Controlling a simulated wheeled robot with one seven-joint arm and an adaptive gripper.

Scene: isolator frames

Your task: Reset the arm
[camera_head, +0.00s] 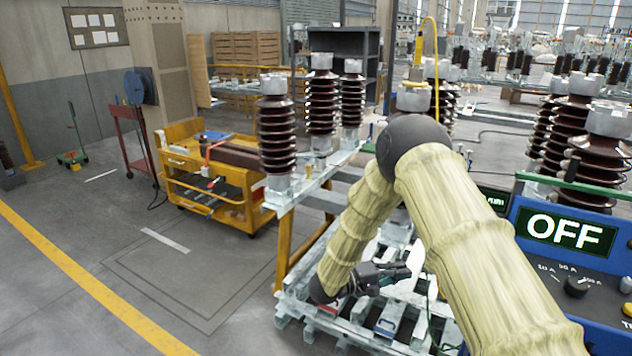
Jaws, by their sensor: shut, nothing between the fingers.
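My arm, in a pale yellow sleeve, comes in from the lower right of the head view, bends at a dark elbow joint at upper centre, and reaches down to the left. My gripper (391,274) is dark and points right, low over the grey slatted pallet (350,331). Its fingers look close together, with nothing seen between them. The arm hides part of the frame and pallet behind it.
Brown ribbed insulators (276,135) stand on a metal frame (288,199) left of my arm. A blue panel (606,271) reading OFF is close at the right. A yellow tool cart (205,190) stands at left. Open floor (150,270) lies at lower left.

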